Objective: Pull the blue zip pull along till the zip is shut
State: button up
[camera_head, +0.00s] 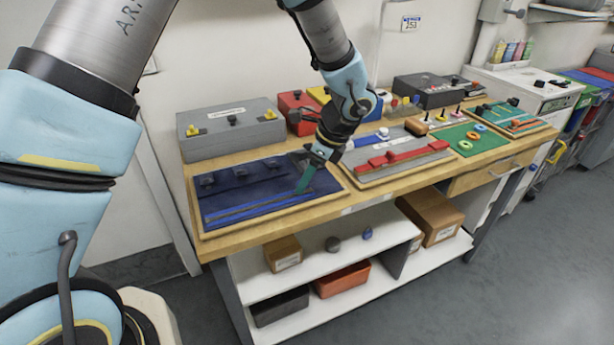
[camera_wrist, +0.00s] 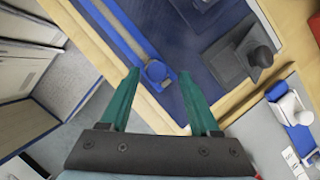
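A navy fabric panel (camera_head: 238,192) lies on a wooden board on the workbench, with a long blue zip strip (camera_head: 245,209) along its front edge. In the wrist view the strip shows as blue bands (camera_wrist: 112,32) leading to the round blue zip pull (camera_wrist: 156,71) at one end, near the board's edge. My gripper (camera_head: 304,182) is over the panel's right end, its green fingers pointing down. In the wrist view my gripper (camera_wrist: 159,75) is open, with the pull between its fingertips in the picture. I cannot tell whether they touch it. The pull is not clear in the head view.
Dark knobs on square bases stand on the panel; one (camera_wrist: 258,58) is close to the right finger. A grey board with a red bar (camera_head: 405,158) lies to the right. A grey case (camera_head: 232,128) stands behind the panel. The floor in front is clear.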

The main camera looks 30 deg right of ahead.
jog(key=b+v, duration=0.2)
jog(key=v, duration=0.9)
jog(key=shift+w+f, duration=0.1)
jog(key=shift+w, duration=0.05)
dwell(0.3)
jog(key=w+a+n+g, duration=0.1)
jog(key=w+a+n, duration=0.4)
jog(key=a, duration=0.5)
jog(key=w+a+n+g, duration=0.2)
jog(key=w+a+n, duration=0.2)
jog(key=a+n, duration=0.45)
jog(key=s+a+n+h, duration=0.1)
jog(key=a+n, duration=0.6)
jog(key=a, duration=0.3)
jog(key=s+a+f+n+t+h, duration=0.1)
jog(key=a+n, duration=0.6)
jog(key=a, duration=0.4)
jog(key=shift+s+a+f+h, duration=0.25)
jog(key=shift+f+h, duration=0.05)
jog(key=shift+h, duration=0.1)
